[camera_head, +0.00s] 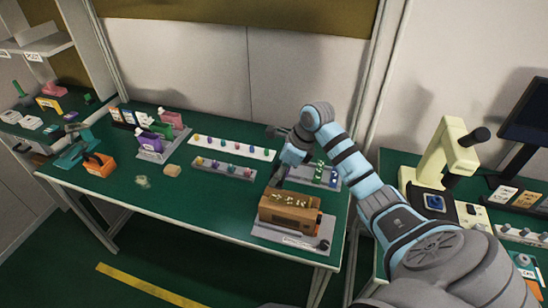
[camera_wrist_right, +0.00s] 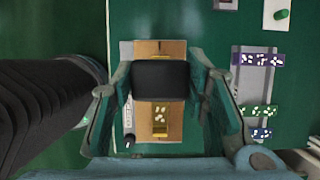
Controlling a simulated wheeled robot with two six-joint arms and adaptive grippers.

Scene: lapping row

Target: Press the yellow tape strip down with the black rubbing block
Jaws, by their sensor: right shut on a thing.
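My right gripper (camera_wrist_right: 160,82) is shut on the black rubbing block (camera_wrist_right: 160,80) in the right wrist view, with one finger at each end. The block lies across the middle of an orange-brown box (camera_wrist_right: 145,123) and hides that part of its top. Yellow patches with pale flecks, perhaps the yellow tape strip (camera_wrist_right: 160,118), show on the box below the block. In the head view my right gripper (camera_head: 279,178) reaches down just behind the box (camera_head: 290,213). Whether the block touches the strip cannot be told. My left gripper is not in view.
The box stands on a grey plate (camera_head: 265,231) at the table's front right corner. Behind it is a tray with small parts (camera_head: 325,178). Rows of coloured knobs (camera_head: 224,167) and an orange tool (camera_head: 98,164) lie to the left. Green tabletop (camera_head: 205,200) is clear left of the box.

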